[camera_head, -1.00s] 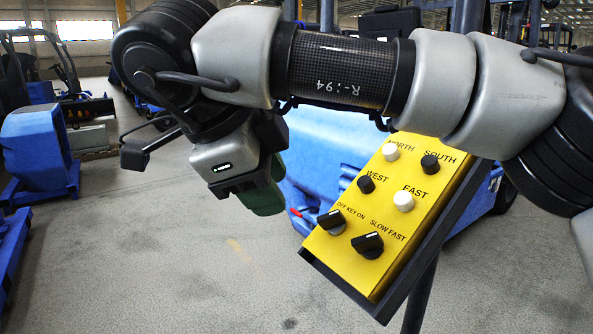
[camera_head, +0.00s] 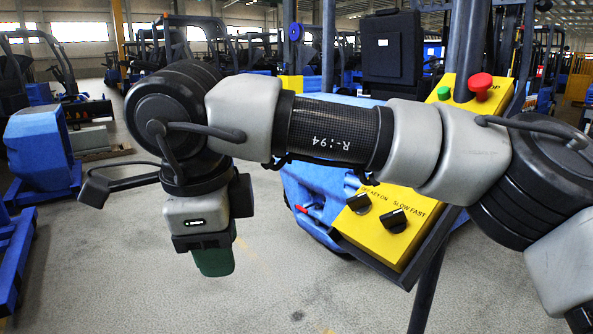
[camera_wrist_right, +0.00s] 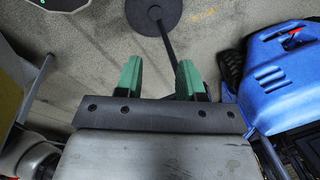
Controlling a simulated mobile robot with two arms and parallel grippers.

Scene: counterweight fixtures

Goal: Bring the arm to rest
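My right arm crosses the head view, with its elbow at the right and its wrist at the left. My right gripper (camera_head: 213,262) hangs pointing down over the floor, left of the yellow control panel (camera_head: 375,232). In the right wrist view my right gripper (camera_wrist_right: 159,78) has its two green fingers apart, with only floor and a thin dark pole seen between them. It is empty. The forearm covers the middle of the panel in the head view. My left gripper is in neither view.
The panel stands on a dark post and shows a red button (camera_head: 480,85), a green button (camera_head: 444,93) and two black knobs (camera_head: 393,220) near the forearm. A blue machine (camera_wrist_right: 285,75) is behind. Grey floor is clear below the gripper.

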